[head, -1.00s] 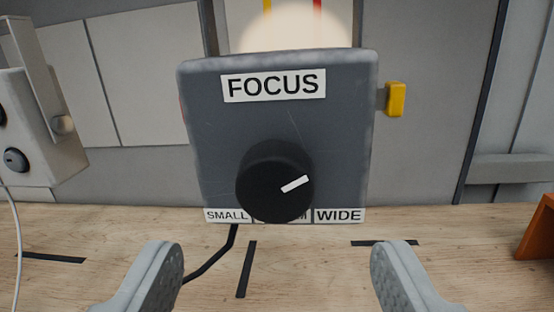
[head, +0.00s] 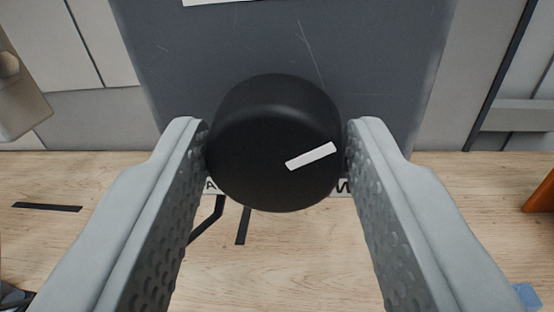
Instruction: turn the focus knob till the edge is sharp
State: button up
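The focus knob (head: 262,120) is a round black knob on the front of a dark grey box (head: 380,60). Its white pointer mark (head: 311,156) points right and slightly up. My gripper (head: 277,130) has one finger on each side of the knob, and both pads appear to touch its sides. The label strip below the knob is mostly hidden by the knob and fingers. The lit patch and its edge are out of view now, above the frame.
The wooden bench top (head: 280,270) below is mostly clear, with dark tape strips (head: 46,207) and a dark cable. A pale grey device (head: 20,95) stands at left. An orange-brown object (head: 541,195) and a blue piece (head: 530,296) lie at right.

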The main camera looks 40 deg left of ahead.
jog(key=c, duration=0.4)
jog(key=shift+m, duration=2)
jog(key=o, duration=1)
jog(key=shift+c, duration=0.2)
jog(key=shift+d, duration=0.1)
jog(key=v, duration=1.7)
jog(key=shift+s+f, duration=0.2)
jog(key=shift+f, duration=0.15)
